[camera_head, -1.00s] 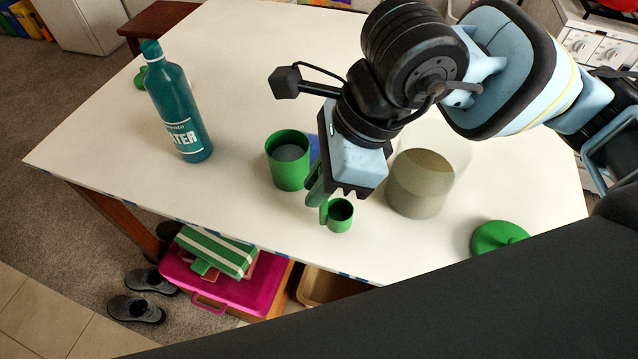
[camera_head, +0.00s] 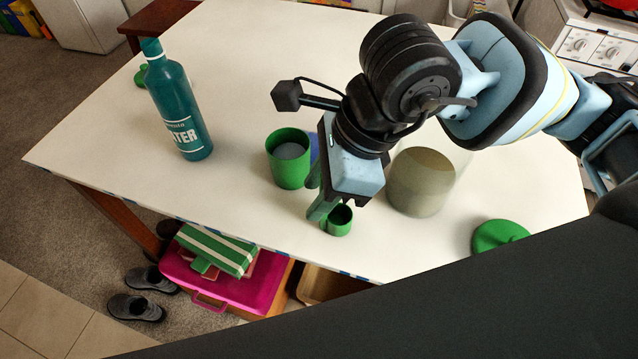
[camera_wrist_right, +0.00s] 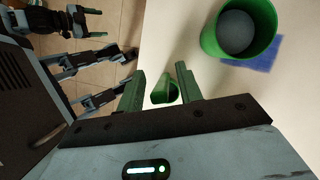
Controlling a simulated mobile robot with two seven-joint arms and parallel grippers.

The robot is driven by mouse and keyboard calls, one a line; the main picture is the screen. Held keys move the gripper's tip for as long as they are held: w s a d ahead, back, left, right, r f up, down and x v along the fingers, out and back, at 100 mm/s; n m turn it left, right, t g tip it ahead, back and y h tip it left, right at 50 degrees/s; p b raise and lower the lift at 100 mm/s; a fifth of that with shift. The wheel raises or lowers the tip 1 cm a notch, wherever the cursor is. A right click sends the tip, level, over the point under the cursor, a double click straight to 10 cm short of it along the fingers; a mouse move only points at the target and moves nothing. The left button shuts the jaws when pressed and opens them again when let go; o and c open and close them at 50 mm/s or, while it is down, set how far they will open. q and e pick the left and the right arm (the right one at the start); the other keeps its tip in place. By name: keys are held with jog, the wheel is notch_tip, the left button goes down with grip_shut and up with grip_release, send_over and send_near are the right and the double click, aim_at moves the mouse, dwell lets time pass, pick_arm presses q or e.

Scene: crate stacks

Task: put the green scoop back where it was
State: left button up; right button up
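The green scoop (camera_head: 340,221), a small cup with a handle, appears to stand upright on the white table (camera_head: 240,205) near its front edge. My right gripper (camera_head: 316,200) is low beside the scoop, on the side of its handle. In the wrist view the scoop (camera_wrist_right: 165,91) shows between the two green fingers (camera_wrist_right: 159,72), which are apart. A sliver of gap shows beside the left finger; contact on the right is unclear. A gripper, seemingly my left (camera_wrist_right: 98,13), shows small at the top left of the wrist view, off the table; its opening is unclear.
A green canister (camera_head: 288,169) with grey contents stands behind the scoop, with a blue patch (camera_wrist_right: 262,54) beside it. A clear jar (camera_head: 418,188) with tan contents and a green lid (camera_head: 497,236) are to the right. A teal bottle (camera_head: 178,105) stands left. Table between is clear.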

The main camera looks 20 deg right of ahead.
jog(key=w+v, duration=0.1)
jog(key=v, duration=1.1)
jog(key=shift+s+r, duration=0.2)
jog(key=shift+s, duration=0.25)
